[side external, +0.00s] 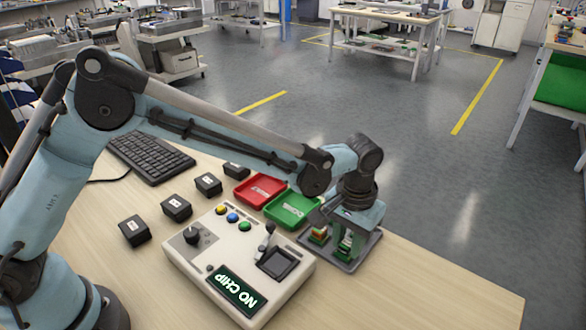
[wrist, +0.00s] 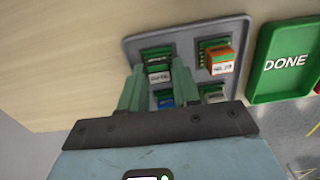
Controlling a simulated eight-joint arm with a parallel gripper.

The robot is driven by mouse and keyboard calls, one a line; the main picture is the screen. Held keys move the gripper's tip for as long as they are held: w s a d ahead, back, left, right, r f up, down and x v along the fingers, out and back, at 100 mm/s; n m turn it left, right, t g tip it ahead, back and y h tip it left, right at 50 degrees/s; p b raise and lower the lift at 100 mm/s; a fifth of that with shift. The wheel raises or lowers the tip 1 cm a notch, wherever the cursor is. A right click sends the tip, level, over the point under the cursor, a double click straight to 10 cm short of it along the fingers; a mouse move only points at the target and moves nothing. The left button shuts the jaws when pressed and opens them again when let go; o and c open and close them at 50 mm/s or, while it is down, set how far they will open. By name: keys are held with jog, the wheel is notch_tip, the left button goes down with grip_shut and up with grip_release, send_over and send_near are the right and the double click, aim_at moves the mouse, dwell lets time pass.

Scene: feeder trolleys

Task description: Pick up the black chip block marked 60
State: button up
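My gripper (wrist: 158,68) is over the grey tray (wrist: 236,22), its green fingers apart. In the side view my gripper (side external: 342,248) points down at the tray (side external: 350,263). A dark chip with a white label (wrist: 158,74) sits in the tray between the fingertips; I cannot tell whether they touch it. An orange chip (wrist: 221,62), a blue-labelled chip (wrist: 165,102) and a grey-labelled chip (wrist: 214,97) sit in other slots, partly hidden. Several black blocks with white labels (side external: 135,231) stand in a row on the table. I cannot read a 60 on any.
A green DONE tray (wrist: 284,62) adjoins the grey tray; it also shows in the side view (side external: 292,210), beside a red tray (side external: 261,191). A tester box with a NO CHIP display (side external: 236,290) stands in front. A keyboard (side external: 150,157) lies at the back left.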

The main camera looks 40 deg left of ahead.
grip_shut()
jog(key=shift+r, duration=0.1)
